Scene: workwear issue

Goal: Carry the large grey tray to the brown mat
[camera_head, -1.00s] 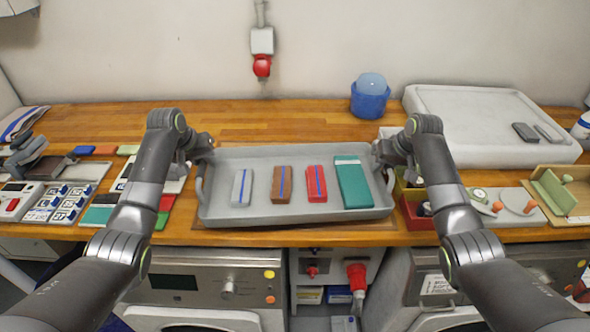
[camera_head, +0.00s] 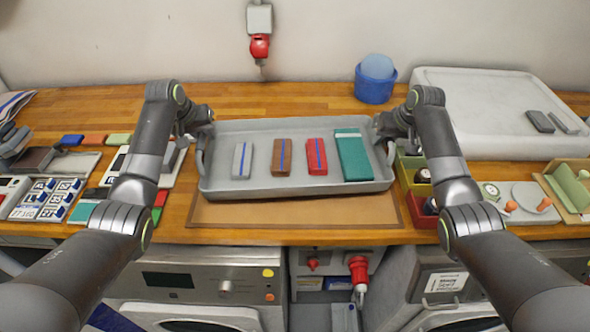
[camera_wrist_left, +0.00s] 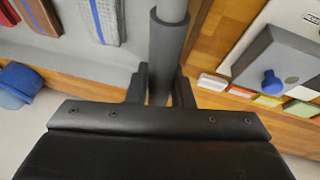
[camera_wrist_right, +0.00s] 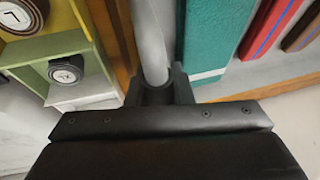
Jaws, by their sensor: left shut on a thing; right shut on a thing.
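The large grey tray (camera_head: 298,191) is level between my two arms and bears a grey, a brown, a red and a larger teal block. My left gripper (camera_head: 204,140) is shut on its left handle, which also shows in the left wrist view (camera_wrist_left: 168,45). My right gripper (camera_head: 384,134) is shut on the right handle, also seen in the right wrist view (camera_wrist_right: 150,40). The brown mat (camera_head: 295,213) shows as a strip in front of the tray; its back part is hidden behind or under it. I cannot tell whether the tray touches the mat.
Left of the tray are a numbered board (camera_head: 48,200) and coloured pieces. A blue bucket (camera_head: 375,85) and a large pale slab (camera_head: 480,85) stand behind. Wooden counter behind the tray is clear.

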